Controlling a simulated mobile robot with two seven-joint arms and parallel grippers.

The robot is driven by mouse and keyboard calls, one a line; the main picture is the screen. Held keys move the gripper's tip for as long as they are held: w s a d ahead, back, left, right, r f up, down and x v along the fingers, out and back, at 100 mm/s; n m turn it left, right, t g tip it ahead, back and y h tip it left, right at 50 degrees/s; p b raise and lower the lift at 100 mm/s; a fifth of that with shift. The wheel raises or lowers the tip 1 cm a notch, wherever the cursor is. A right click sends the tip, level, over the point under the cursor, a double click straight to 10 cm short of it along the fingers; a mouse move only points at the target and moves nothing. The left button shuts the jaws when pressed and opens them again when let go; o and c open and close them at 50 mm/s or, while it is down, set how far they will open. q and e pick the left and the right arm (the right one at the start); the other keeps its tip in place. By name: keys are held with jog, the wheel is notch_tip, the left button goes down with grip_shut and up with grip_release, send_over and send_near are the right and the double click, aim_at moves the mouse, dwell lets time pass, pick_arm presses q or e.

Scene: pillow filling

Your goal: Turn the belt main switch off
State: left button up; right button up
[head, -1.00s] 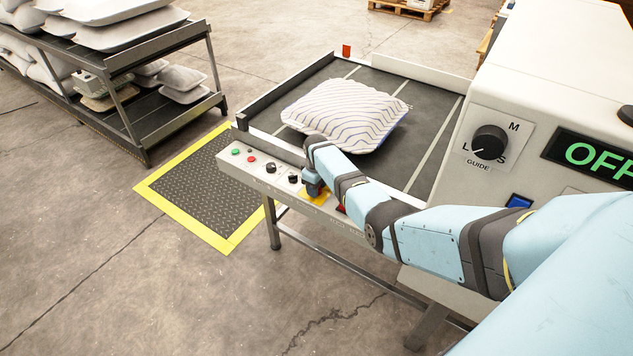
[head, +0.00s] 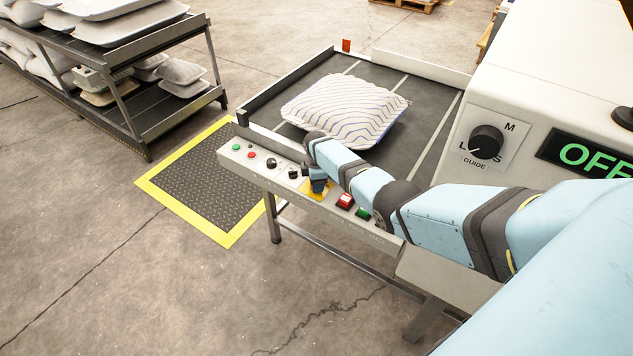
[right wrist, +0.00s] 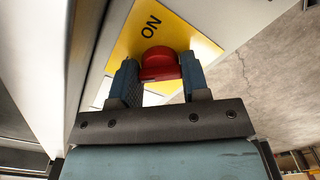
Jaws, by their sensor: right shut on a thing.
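The belt main switch is a red knob (right wrist: 160,62) on a yellow plate (right wrist: 185,35), seen in the right wrist view. My right gripper (right wrist: 158,75) is shut on the red knob, one finger on each side. In the head view, the right gripper (head: 318,187) points down at the yellow plate on the control panel (head: 270,184), and the knob is hidden behind it. My left gripper is not in view.
A striped pillow (head: 345,110) lies on the dark belt (head: 425,105) behind the panel. A red button (head: 345,200) and a green button (head: 363,212) sit right of my gripper. A guide dial (head: 486,142) and a display reading OFF (head: 590,158) are on the white machine.

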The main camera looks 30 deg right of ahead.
jog(key=shift+w+n, duration=0.1)
jog(key=shift+n, duration=0.2)
jog(key=o, duration=0.9)
notch_tip(320, 180, up, 14)
jog(key=p, duration=0.2)
jog(key=shift+p, duration=0.35)
